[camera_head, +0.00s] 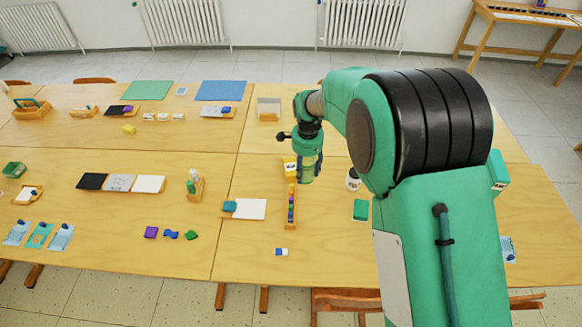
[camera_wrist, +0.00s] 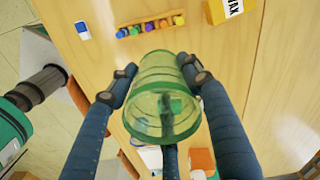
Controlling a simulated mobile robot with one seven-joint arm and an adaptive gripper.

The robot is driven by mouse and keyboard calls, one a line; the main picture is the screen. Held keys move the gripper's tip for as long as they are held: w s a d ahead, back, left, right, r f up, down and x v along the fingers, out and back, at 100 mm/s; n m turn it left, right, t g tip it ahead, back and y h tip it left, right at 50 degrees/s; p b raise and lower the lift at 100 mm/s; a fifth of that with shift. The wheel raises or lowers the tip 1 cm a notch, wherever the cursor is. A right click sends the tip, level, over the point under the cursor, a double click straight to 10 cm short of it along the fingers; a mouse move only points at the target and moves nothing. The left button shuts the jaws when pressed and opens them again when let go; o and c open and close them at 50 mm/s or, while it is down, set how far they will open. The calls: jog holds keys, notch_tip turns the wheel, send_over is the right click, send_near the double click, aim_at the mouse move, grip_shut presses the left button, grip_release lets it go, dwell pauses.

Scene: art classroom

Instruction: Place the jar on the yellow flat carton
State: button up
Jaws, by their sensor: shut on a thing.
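The jar (camera_wrist: 165,90) is see-through green glass or plastic. In the head view the jar (camera_head: 307,170) hangs under my gripper (camera_head: 309,152), above the table. A yellow carton (camera_head: 289,170) with a white label lies just left of the jar in the head view, partly hidden behind it. In the wrist view the carton (camera_wrist: 226,12) is at the top right, marked "WAX" and cut by the frame edge. The jar and carton look apart.
A narrow wooden tray of coloured pieces (camera_head: 291,222) lies close by on the table. Bare wood (camera_head: 330,240) shows at the front.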

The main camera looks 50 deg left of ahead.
jog(key=w+a+f+m, duration=0.1)
jog(key=w+a, duration=0.2)
jog(key=a, duration=0.5)
jog(key=w+a+m, duration=0.2)
jog(key=w+a, duration=0.2)
jog(key=a, duration=0.3)
jog(key=f, duration=0.5)
jog(key=shift+a+f+p, duration=0.25)
jog(key=shift+a+p, duration=0.05)
jog(key=shift+p, duration=0.1)
send_over(291, 172)
jog(key=shift+f, duration=3.05)
jog(key=shift+f+b, duration=0.35)
jog(key=shift+f, duration=1.55)
jog(key=shift+f, duration=0.1)
